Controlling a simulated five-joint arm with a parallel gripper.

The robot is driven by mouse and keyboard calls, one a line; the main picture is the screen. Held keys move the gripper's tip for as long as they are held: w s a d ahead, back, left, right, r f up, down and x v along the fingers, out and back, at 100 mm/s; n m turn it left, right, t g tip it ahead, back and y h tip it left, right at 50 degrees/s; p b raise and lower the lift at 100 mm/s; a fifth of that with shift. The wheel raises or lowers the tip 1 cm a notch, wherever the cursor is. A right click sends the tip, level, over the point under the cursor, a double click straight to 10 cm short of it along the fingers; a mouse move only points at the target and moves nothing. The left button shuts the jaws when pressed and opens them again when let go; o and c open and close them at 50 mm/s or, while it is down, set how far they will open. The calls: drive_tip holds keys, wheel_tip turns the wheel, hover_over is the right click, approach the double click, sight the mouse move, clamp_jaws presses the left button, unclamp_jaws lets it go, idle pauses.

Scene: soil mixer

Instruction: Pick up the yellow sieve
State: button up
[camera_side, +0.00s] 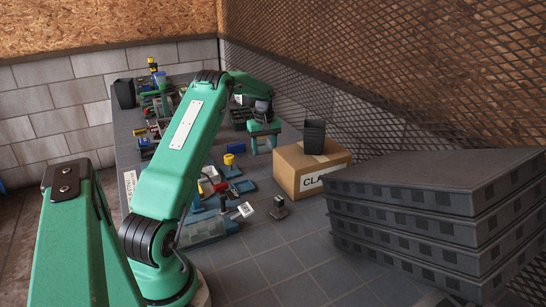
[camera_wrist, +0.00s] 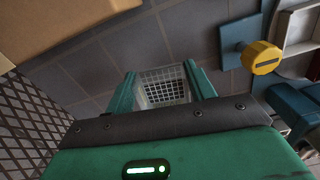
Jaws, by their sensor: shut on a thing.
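My gripper (camera_side: 264,143) is above the work table, left of the cardboard box. In the wrist view its two green fingers (camera_wrist: 160,74) are shut on a pale mesh sieve (camera_wrist: 162,92), one on either side. The sieve looks whitish rather than yellow there, and its near part is hidden behind my gripper body. In the side view the sieve cannot be made out clearly between the fingers.
A cardboard box (camera_side: 306,172) carries a black pot (camera_side: 314,137). A yellow knob on a blue base (camera_side: 229,160) stands left of my gripper. Stacked dark trays (camera_side: 440,215) stand at right. Front tiles (camera_side: 285,260) are clear.

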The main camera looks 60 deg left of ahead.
drive_tip(key=shift+r, duration=2.15)
